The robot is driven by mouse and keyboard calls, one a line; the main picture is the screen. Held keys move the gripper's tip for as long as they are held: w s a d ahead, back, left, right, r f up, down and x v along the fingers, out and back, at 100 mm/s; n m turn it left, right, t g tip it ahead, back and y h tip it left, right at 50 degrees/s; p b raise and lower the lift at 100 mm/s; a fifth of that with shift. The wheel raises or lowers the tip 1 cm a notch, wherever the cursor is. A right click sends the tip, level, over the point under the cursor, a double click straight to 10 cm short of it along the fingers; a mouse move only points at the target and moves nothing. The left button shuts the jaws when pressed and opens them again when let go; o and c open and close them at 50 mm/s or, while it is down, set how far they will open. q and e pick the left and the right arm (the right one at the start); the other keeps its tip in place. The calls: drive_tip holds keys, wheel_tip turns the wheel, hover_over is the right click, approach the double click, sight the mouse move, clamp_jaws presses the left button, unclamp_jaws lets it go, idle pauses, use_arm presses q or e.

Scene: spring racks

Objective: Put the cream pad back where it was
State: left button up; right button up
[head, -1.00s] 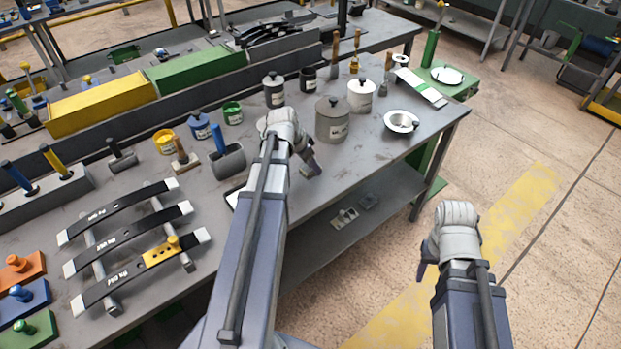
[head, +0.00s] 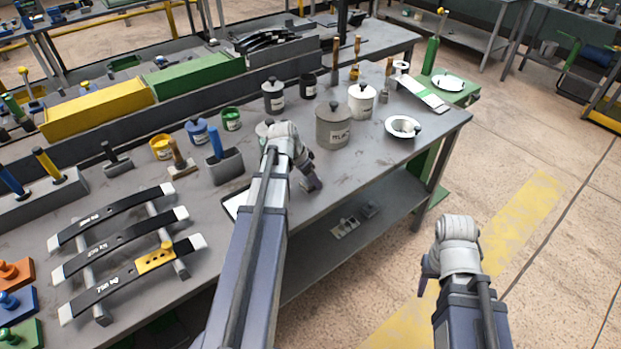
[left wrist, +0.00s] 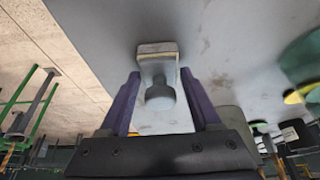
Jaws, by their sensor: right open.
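In the left wrist view, a small pad (left wrist: 157,58) with a cream edge and a round grey knob (left wrist: 160,97) sits between my left gripper's purple fingers (left wrist: 160,80). The fingers lie close along its sides, and the knob points back toward the camera. In the head view my left gripper (head: 311,180) is low over the bench near its front edge; the pad is hidden there. My right gripper (head: 428,277) is open, beyond the bench's front edge and above the floor.
Curved dark springs lie on a rack (head: 87,250) at the left. A grey canister (head: 333,126), a white jar (head: 361,99) and a bowl (head: 402,126) stand beyond my left gripper. A pale tray (head: 235,203) is partly hidden by my left arm. The bench front right is clear.

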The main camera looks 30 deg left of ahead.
use_arm(q)
drive_tip(key=shift+o, duration=1.4)
drive_tip(key=shift+r, duration=0.1)
drive_tip(key=shift+s+r+p, duration=0.1)
drive_tip(key=shift+r+p, duration=0.35)
drive_tip(key=shift+p, duration=0.1)
drive_tip(key=p+v, duration=1)
drive_tip(key=v, duration=0.1)
drive_tip(key=shift+s+r, duration=0.1)
